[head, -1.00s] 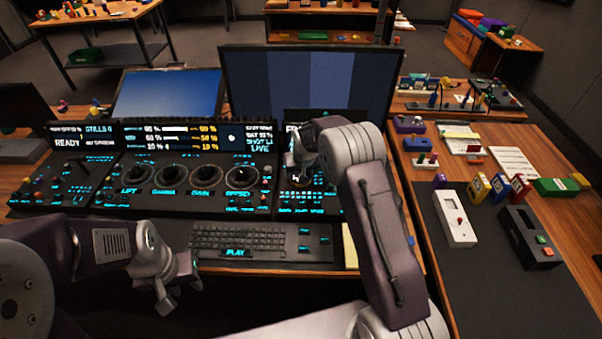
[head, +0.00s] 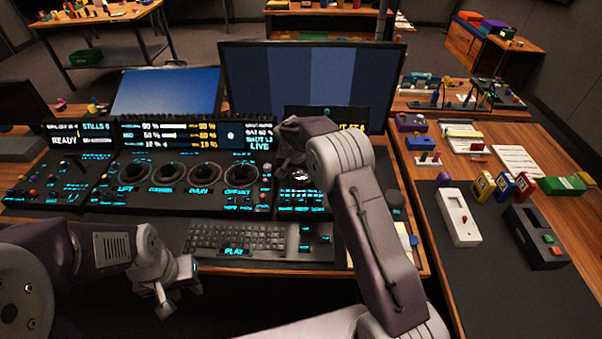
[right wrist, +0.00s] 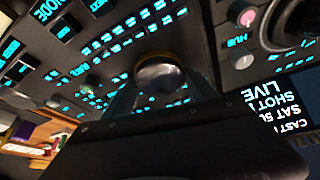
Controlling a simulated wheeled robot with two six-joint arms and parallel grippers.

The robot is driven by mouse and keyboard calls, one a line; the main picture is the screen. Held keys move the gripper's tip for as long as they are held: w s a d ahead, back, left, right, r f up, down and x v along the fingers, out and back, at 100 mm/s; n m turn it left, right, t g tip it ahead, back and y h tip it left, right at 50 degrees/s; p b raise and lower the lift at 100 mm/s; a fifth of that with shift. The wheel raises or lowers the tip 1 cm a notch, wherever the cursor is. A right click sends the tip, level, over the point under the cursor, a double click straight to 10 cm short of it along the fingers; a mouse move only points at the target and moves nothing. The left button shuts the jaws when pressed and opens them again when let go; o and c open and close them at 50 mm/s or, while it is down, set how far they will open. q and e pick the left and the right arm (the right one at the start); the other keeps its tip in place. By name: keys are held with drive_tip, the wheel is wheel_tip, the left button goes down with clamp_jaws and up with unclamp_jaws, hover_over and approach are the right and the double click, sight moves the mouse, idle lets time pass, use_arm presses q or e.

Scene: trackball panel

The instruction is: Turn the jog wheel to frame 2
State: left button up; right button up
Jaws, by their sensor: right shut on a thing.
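In the right wrist view a rounded grey knob (right wrist: 160,74), which looks like the jog wheel, sits between the fingers of my right gripper (right wrist: 163,88). The gripper is shut on it, above a panel of lit cyan keys.
Four-dial-wide row of knobs (head: 203,174) lies left of my right gripper. A keyboard (head: 245,238) is in front. A dark round piece (head: 396,199) stands right of my right arm. A large monitor (head: 312,80) is behind. The right table holds boxes and a white device (head: 458,216).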

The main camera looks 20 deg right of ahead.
sight(297, 185)
drive_tip(key=shift+m, duration=0.4)
drive_tip(key=o, duration=1.4)
drive_tip(key=shift+c, duration=0.2)
drive_tip(key=shift+r, duration=0.1)
drive_tip(key=v, duration=0.9)
drive_tip(key=shift+a, duration=0.15)
